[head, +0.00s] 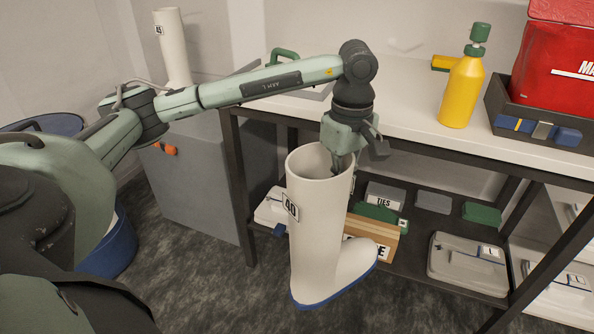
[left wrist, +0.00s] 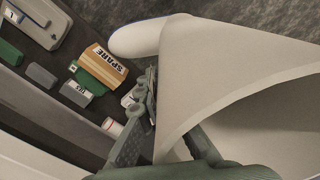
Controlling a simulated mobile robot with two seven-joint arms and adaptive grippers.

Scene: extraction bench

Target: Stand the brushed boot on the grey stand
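A tall white boot (head: 318,220) with a blue sole and a dark-lettered label hangs upright in front of the bench, toe to the right. In the left wrist view the boot (left wrist: 230,65) fills much of the right side. My left gripper (head: 343,160) is shut on the boot's top rim, with fingers on either side of its wall. A grey box-shaped unit (head: 195,195) with an orange handle stands left of the bench; I cannot tell whether it is the grey stand. My right gripper is not in view.
Another white boot (head: 173,50) stands upright at the back left. The bench top (head: 405,100) holds a yellow bottle (head: 462,90) and a red case (head: 558,65) in a dark tray. The lower shelf (head: 410,262) holds several boxes. A blue bin (head: 112,245) is at left.

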